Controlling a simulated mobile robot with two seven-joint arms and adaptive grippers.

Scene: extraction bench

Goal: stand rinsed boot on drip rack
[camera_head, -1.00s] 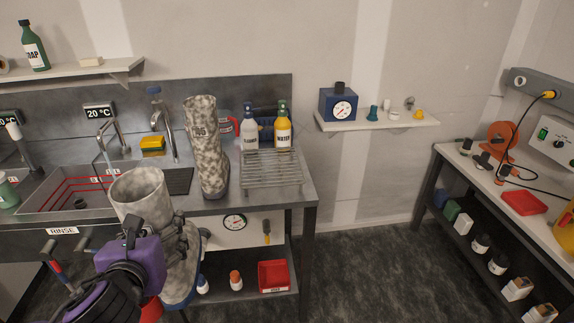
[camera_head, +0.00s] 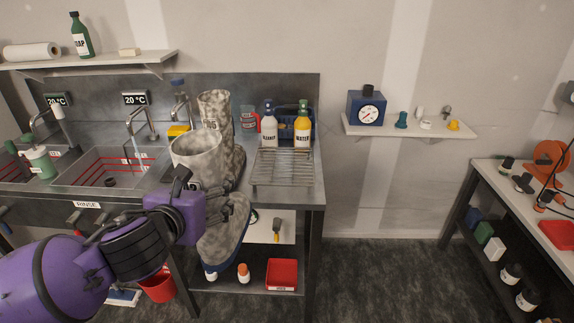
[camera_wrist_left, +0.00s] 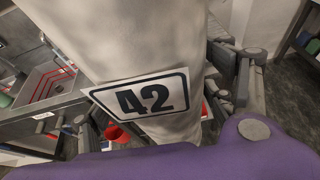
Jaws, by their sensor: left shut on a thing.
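A mottled grey boot (camera_head: 197,160) is held upright by my left gripper (camera_head: 203,190) in front of the bench. My left gripper is shut on this boot's shaft; its fingers are mostly hidden. In the left wrist view the boot (camera_wrist_left: 130,50) carries a "42" label, with gripper fingers (camera_wrist_left: 245,75) at its right side. A second mottled boot (camera_head: 214,108), with a number ending in 5 or 6, stands on the bench just behind the held one. The wire drip rack (camera_head: 284,168) lies on the bench to the right, its wires bare. My right gripper is not seen.
A white bottle (camera_head: 269,128) and a yellow bottle (camera_head: 302,128) stand behind the rack. A red tray (camera_head: 282,274) sits on the lower shelf. Floor right of the bench is clear.

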